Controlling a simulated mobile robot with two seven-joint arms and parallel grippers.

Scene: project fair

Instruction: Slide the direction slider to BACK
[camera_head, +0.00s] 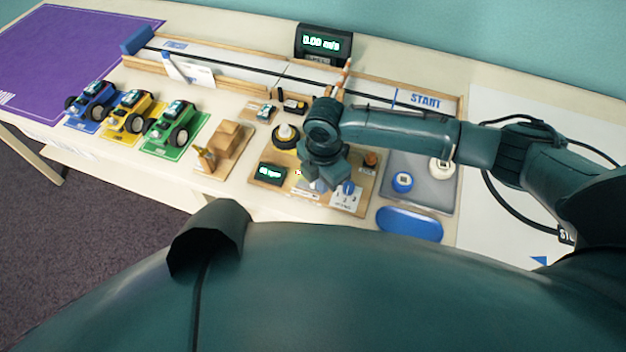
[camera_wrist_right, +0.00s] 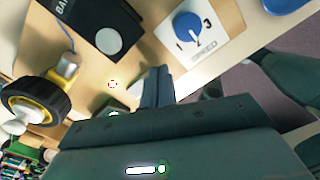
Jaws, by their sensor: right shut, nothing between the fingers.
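The wooden control board (camera_head: 262,186) stands near the front edge of the table. My right gripper (camera_head: 318,180) is over it, fingers pointing down, shut and empty. In the right wrist view the closed fingertips (camera_wrist_right: 158,84) are close to the board, beside a small pale plate (camera_wrist_right: 134,92) partly hidden by them. I cannot make out the direction slider, its label or its position; the gripper covers that part. A blue speed dial (camera_wrist_right: 188,25) on a white plate is just beyond the fingers. It also shows in the head view (camera_head: 348,188). My left gripper is not in view.
A yellow-and-black wheel motor (camera_wrist_right: 40,98) and a black box with a white disc (camera_wrist_right: 108,41) are near the fingers. A grey tray (camera_head: 432,187) is at right. Blue, yellow and green cars (camera_head: 166,128) stand left. A long track (camera_head: 235,66) runs behind.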

